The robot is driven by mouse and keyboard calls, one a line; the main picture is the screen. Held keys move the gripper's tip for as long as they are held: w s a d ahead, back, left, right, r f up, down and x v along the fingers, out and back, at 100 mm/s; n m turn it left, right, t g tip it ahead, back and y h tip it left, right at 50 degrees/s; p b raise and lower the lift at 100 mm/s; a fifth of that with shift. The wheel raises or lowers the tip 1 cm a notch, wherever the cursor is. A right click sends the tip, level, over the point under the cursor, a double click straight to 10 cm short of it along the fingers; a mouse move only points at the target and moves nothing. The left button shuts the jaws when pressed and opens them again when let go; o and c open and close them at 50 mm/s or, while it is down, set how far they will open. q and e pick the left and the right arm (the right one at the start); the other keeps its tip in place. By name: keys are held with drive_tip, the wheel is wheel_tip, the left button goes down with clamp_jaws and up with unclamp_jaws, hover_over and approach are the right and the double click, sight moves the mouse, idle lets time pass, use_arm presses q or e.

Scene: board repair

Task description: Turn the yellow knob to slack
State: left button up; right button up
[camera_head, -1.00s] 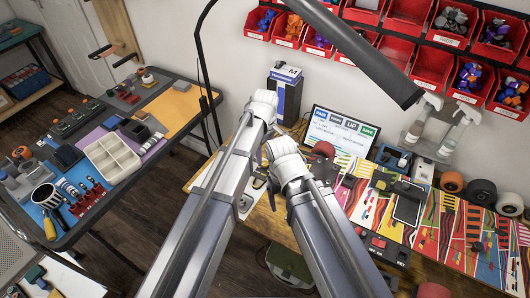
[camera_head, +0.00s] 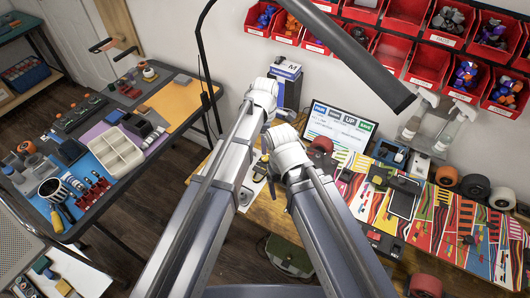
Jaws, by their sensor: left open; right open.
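Two pale wrists reach over the wooden workbench (camera_head: 230,208). My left gripper (camera_head: 264,90) is the higher one, near the blue and white box (camera_head: 287,80) at the wall. My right gripper (camera_head: 283,137) is lower and a little to the right, close to the left one. Both are open, and their fingertips are mostly hidden behind the wrists. A small pale device (camera_head: 259,171) with dark and yellowish parts shows between the two arms on the bench. I cannot tell whether the yellow part is the knob. I see no held object.
A monitor (camera_head: 341,127) stands right of my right gripper. A colourful mat (camera_head: 425,215) with tools and wheels covers the right bench. Red bins (camera_head: 397,48) line the wall. A dark lamp arm (camera_head: 350,50) crosses above. A side table (camera_head: 186,118) with parts stands left.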

sight(265, 158)
use_arm(q)
drive_tip(key=n, duration=0.5)
drive_tip(key=shift+n, duration=0.3)
wheel_tip(265, 158, down, 8)
drive_tip(key=b, duration=0.8)
drive_tip(key=shift+r, duration=0.1)
clamp_jaws()
